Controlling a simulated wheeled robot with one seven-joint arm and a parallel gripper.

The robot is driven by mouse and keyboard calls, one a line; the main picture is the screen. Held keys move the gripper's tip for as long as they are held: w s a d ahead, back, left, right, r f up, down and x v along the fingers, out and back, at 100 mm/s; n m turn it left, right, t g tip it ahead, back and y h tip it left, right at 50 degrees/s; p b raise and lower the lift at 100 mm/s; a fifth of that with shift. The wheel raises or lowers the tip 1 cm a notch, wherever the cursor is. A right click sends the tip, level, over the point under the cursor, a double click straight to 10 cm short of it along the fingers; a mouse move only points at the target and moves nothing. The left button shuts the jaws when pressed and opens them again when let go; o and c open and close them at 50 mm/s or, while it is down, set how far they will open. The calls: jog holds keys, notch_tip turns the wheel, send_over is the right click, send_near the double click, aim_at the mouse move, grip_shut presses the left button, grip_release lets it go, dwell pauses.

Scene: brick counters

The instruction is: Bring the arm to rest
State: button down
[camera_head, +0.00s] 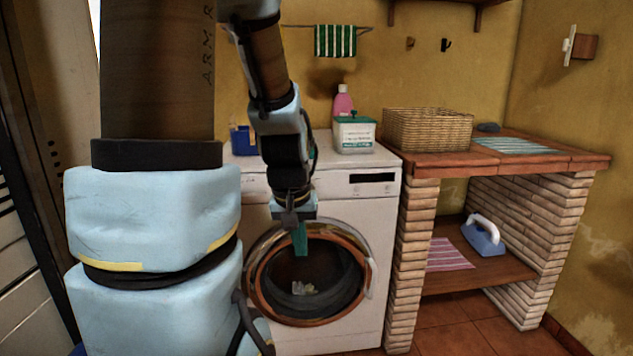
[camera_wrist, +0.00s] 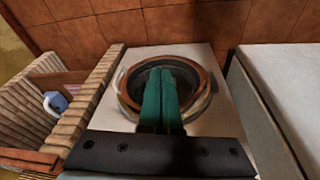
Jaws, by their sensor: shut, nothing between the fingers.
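My arm hangs down in front of the white washing machine (camera_head: 375,215) in the head view. My gripper (camera_head: 300,240) points downward, with green fingers shut and nothing between them. It is in front of the upper part of the machine's round door opening (camera_head: 366,275). In the wrist view the two green fingers of my gripper (camera_wrist: 163,80) lie side by side, covering part of the round opening (camera_wrist: 131,88). Something small and pale lies inside the drum in the head view.
On the machine stand a pink bottle (camera_head: 343,103), a white-and-green box (camera_head: 354,135) and a blue container (camera_head: 243,140). To the right, a brick counter (camera_head: 540,153) holds a wicker basket (camera_head: 427,130). An iron (camera_head: 484,236) sits on its lower shelf. Floor shows at lower right.

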jog(key=s+a+g, duration=0.1)
jog(key=s+a, duration=0.3)
jog(key=s, duration=0.1)
notch_tip(320, 180, up, 15)
jog(key=p, duration=1.5)
jog(key=shift+d+y, duration=0.25)
jog(key=shift+y, duration=0.05)
jog(key=c, duration=1.5)
grip_release()
jog(key=shift+w, duration=0.1)
